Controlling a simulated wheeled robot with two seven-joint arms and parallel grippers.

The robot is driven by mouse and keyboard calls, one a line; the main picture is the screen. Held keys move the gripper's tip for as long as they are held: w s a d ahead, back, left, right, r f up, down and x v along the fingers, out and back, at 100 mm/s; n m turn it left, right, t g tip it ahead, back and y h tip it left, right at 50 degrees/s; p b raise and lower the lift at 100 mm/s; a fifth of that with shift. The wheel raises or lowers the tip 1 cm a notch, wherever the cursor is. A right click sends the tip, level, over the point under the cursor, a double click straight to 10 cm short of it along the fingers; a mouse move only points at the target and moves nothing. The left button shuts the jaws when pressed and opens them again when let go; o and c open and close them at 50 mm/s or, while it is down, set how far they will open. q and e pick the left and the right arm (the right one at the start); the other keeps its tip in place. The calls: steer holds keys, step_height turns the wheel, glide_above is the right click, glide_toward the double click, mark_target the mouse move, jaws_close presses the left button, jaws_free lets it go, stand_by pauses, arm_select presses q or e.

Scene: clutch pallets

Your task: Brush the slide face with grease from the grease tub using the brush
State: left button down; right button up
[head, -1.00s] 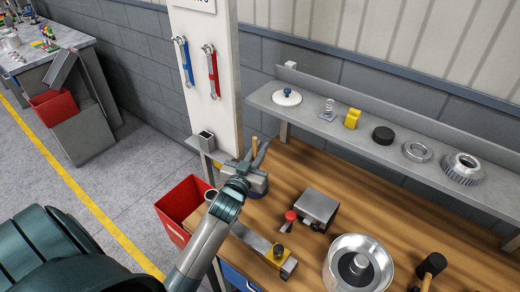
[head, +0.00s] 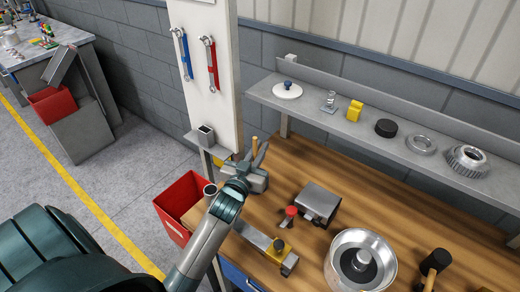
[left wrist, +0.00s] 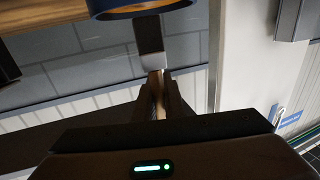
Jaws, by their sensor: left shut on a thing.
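My left gripper (head: 254,163) is at the left end of the wooden bench, beside the white post. It is shut on the brush, whose wooden handle (left wrist: 157,88) sits between the fingers in the left wrist view. In the head view a long grey bar with a yellow piece (head: 278,246) lies in front, possibly the slide. My right gripper is out of view.
A grey block (head: 319,202) and a red-topped part (head: 291,211) lie right of my gripper. A metal bowl (head: 361,256) and a mallet (head: 435,262) are further right. A red bin (head: 174,230) is at left. A shelf (head: 455,185) with parts runs behind.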

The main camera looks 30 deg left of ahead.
arm_select(q)
steer(key=shift+f, duration=0.1)
steer(key=shift+f, duration=0.2)
stand_by(0.4)
steer(key=shift+f+b, duration=0.2)
steer(key=shift+b, duration=0.1)
stand_by(0.7)
step_height(320, 180, up, 7)
steer(key=p, duration=0.6)
steer(key=shift+p, duration=0.4)
steer(key=shift+f, duration=0.1)
stand_by(0.8)
